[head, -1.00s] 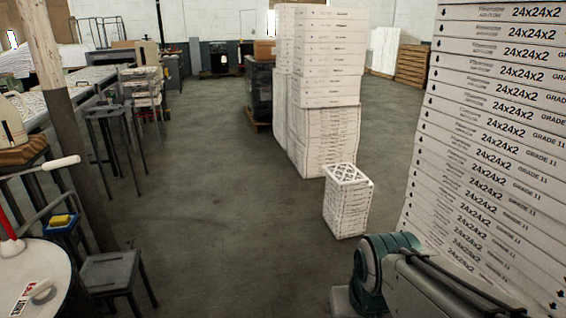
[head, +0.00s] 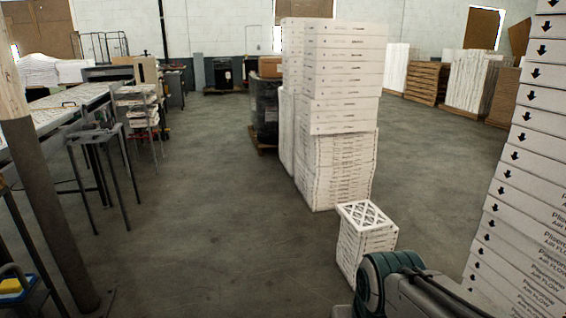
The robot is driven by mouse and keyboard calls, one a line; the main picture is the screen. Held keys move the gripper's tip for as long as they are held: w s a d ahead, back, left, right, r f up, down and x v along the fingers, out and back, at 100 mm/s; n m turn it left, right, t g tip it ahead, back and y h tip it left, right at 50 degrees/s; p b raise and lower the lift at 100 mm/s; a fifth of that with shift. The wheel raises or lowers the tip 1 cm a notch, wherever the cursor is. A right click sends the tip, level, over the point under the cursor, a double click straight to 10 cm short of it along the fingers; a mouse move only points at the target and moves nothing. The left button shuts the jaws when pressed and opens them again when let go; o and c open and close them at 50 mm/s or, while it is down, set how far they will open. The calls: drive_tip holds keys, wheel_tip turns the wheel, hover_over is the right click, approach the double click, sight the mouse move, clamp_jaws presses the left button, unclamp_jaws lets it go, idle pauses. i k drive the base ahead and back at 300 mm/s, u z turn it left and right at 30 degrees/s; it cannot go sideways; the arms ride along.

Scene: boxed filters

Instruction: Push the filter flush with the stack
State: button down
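A tall stack of white boxed filters (head: 530,170) with black arrows and print stands close at the right edge of the head view, cut off by the frame. A short stack of small filters (head: 366,232) stands on the floor ahead, with a lattice face on top. Behind it stands a taller stack of white filter boxes (head: 338,120), its upper boxes wider than the lower ones. I cannot tell which filter sticks out of line. Part of my arm shows at the bottom right, overlapping the short stack's lower part in the picture. My gripper is out of view.
Open concrete floor (head: 215,220) lies ahead and left. Metal work tables (head: 95,140) and a wooden post with a dark base (head: 45,190) stand on the left. Pallets with white stacks (head: 478,80) stand at the back right. A dark wrapped load (head: 265,110) stands behind the tall stack.

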sight(363, 218)
drive_tip(key=i, duration=3.6)
drive_tip(key=z, duration=1.45)
